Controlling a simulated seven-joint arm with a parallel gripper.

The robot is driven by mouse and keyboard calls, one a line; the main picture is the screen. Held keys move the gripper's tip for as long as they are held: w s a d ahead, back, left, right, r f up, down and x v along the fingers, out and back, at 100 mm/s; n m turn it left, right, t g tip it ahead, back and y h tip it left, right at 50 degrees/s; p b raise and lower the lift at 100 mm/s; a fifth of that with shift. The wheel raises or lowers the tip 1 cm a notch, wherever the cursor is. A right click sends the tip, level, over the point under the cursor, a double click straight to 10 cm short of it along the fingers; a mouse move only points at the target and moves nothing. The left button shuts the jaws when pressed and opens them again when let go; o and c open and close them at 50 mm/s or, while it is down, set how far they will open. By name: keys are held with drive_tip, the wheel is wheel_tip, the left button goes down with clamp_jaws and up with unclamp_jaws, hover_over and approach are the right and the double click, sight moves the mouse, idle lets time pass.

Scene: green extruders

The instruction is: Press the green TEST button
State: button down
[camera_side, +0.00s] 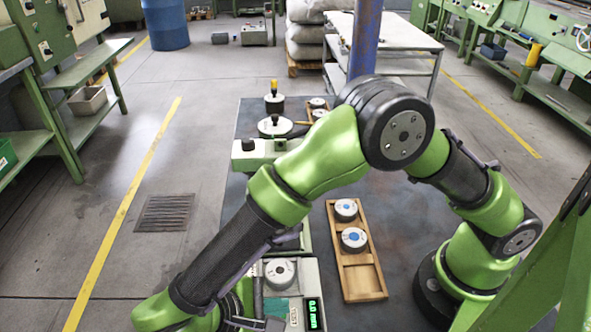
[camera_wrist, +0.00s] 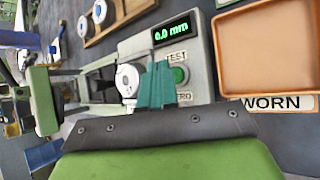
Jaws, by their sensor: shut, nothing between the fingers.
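The green TEST button (camera_wrist: 180,75) sits on the grey test device (camera_wrist: 198,60), under its TEST label, in the wrist view. My gripper (camera_wrist: 157,68) shows there as teal fingers closed together, with nothing between them. Its tips are just left of the button and overlap the area beside it; I cannot tell whether they touch it. The device's display (camera_wrist: 172,31) reads 0.0 mm. In the side view the device (camera_side: 290,290) is at the bottom centre, with teal fingers (camera_side: 276,307) in front of it. The button cannot be made out there.
A wooden rack (camera_side: 365,283) with round pucks stands right of the device. An orange-brown tray (camera_wrist: 222,58) with a WORN label lies beside the device in the wrist view. A white round puck (camera_wrist: 128,80) sits on the device. Other fixtures (camera_side: 262,150) stand farther back.

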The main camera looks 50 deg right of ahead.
drive_tip(key=shift+f, duration=0.3)
drive_tip(key=shift+f, duration=0.4)
idle(0.5)
drive_tip(key=shift+r, duration=0.85)
drive_tip(key=shift+r, duration=2.5)
